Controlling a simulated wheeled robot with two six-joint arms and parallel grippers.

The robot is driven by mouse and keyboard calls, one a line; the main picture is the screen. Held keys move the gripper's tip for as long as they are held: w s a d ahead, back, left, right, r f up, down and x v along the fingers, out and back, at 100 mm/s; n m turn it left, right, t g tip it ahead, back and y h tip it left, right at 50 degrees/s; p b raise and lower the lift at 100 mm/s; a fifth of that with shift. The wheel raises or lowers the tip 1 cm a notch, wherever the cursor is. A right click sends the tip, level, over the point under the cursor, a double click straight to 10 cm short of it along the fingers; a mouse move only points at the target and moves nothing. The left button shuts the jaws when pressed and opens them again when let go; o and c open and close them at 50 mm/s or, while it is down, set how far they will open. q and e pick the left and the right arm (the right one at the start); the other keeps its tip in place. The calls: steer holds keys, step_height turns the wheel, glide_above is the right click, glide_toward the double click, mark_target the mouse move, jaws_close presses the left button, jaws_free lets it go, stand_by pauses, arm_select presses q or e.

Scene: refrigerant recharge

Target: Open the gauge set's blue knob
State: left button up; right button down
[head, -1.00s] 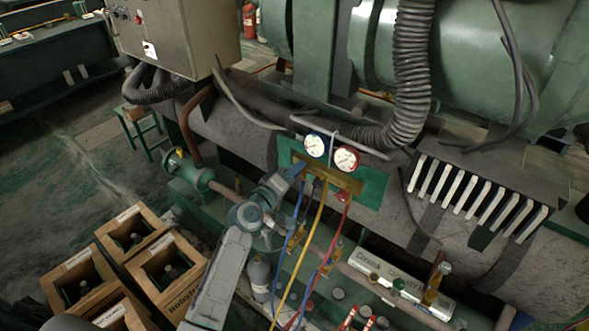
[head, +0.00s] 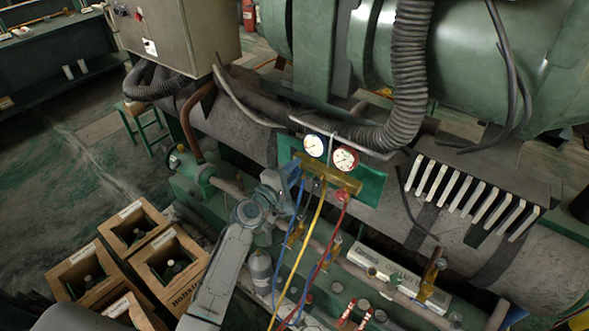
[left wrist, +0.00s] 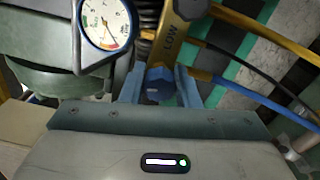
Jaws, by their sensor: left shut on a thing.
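The gauge set hangs on a green plate, with a brass manifold (head: 333,178), a blue-rimmed gauge (head: 314,146) and a red-rimmed gauge (head: 345,159). Blue, yellow and red hoses run down from it. My left gripper (head: 292,173) is at the manifold's left end. In the left wrist view the blue knob (left wrist: 159,86) sits between the two fingers of my left gripper (left wrist: 160,92), which are shut on it. The manifold's "LOW" end (left wrist: 172,42) and the blue-rimmed gauge (left wrist: 107,22) are just beyond. In the head view the gripper hides most of the knob. My right gripper is not in view.
Wooden crates with bottles (head: 170,262) stand at the lower left. A ribbed black hose (head: 405,75) and a row of white fins (head: 475,195) lie to the right of the gauges.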

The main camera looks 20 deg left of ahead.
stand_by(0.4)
arm_select(q)
steer(key=o, duration=1)
steer(key=shift+c, duration=0.2)
steer(key=b+v, duration=0.2)
steer(key=v, duration=0.9)
